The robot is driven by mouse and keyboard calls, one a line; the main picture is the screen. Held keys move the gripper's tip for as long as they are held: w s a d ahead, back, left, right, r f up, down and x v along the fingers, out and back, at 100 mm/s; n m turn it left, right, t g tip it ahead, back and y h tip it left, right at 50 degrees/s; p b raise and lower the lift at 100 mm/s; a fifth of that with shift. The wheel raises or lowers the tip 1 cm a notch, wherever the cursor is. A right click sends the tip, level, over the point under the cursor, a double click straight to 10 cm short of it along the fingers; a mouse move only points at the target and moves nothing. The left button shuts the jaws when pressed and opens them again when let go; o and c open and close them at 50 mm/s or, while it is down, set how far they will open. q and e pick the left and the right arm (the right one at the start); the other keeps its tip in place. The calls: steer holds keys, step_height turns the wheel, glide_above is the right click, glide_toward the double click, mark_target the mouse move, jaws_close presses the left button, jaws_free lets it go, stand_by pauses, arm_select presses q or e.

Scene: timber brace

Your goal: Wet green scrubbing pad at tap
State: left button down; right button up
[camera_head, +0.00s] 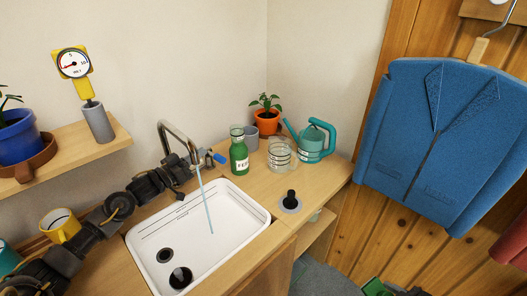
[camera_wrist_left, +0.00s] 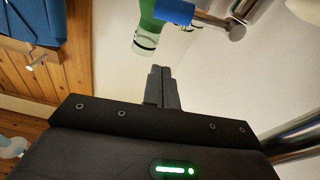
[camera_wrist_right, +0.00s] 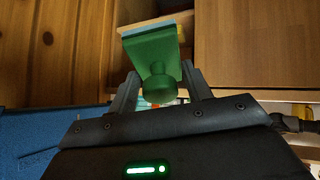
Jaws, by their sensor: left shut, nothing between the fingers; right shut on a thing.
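The tap (camera_head: 178,132) stands behind the white sink (camera_head: 140,258), and a thin stream of water (camera_head: 206,205) falls from its spout into the basin. Its blue handle (camera_head: 218,157) also shows at the top of the left wrist view (camera_wrist_left: 174,11). My left gripper (camera_head: 202,158) is shut and empty, close to the handle; the spout partly hides it. The green scrubbing pad (camera_wrist_right: 160,48) has a round knob, and my right gripper (camera_wrist_right: 160,88) is shut on that knob. In the head view the pad (camera_head: 374,287) is low at the bottom edge, away from the water.
A green bottle (camera_head: 239,155), a glass jar (camera_head: 282,154), a teal watering can (camera_head: 315,142) and a potted plant (camera_head: 265,118) stand right of the tap. A black-knobbed disc (camera_head: 290,203) sits on the counter. A blue jacket (camera_head: 435,140) hangs at right.

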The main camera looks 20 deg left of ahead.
mark_target(215, 156)
steer(key=shift+r+p, duration=0.4)
steer(key=shift+r, duration=0.35)
arm_select(q)
steer(key=w+d+f, duration=0.3)
steer(key=w, duration=0.1)
steer(key=shift+w, duration=0.15)
steer(key=shift+d, duration=0.1)
